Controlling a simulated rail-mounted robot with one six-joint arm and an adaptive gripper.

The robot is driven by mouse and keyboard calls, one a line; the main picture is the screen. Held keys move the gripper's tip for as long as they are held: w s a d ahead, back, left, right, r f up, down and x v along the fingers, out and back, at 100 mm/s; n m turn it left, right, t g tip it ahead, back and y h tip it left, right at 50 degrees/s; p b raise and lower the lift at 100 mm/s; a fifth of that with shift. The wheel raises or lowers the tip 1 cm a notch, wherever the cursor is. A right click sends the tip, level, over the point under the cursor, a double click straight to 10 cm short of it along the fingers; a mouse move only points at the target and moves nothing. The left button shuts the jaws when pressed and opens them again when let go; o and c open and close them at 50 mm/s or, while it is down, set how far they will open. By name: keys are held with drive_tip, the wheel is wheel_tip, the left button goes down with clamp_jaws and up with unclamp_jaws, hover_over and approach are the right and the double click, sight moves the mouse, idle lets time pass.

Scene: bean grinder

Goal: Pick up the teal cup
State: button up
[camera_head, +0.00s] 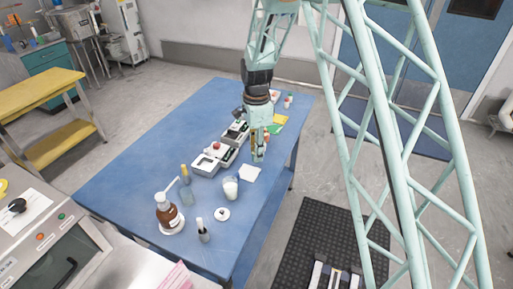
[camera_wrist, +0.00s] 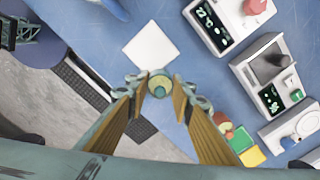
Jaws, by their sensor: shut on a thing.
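My gripper (camera_head: 257,148) hangs over the right side of the blue table in the head view, pointing down. In the wrist view my gripper (camera_wrist: 159,88) has its two fingers closed on a small round teal cup (camera_wrist: 160,84) with a pale yellowish inside, seen from above. In the head view only a small teal part of the cup (camera_head: 260,155) shows at the fingertips. The fingers hide its sides, and I cannot tell exactly how high it is above the table.
A white square pad (camera_head: 250,173) lies just in front of my gripper. White devices (camera_head: 208,163) stand left of it. A white cup (camera_head: 231,187), a brown bottle (camera_head: 166,212) and a round white lid (camera_head: 222,214) stand nearer. The table's left half (camera_head: 130,160) is mostly clear.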

drive_tip(key=s, duration=0.8)
drive_tip(key=s+r, duration=0.1)
drive_tip(key=s, duration=0.2)
drive_tip(key=shift+s+p, duration=0.35)
drive_tip(key=shift+s, duration=0.05)
drive_tip(key=shift+d, duration=0.15)
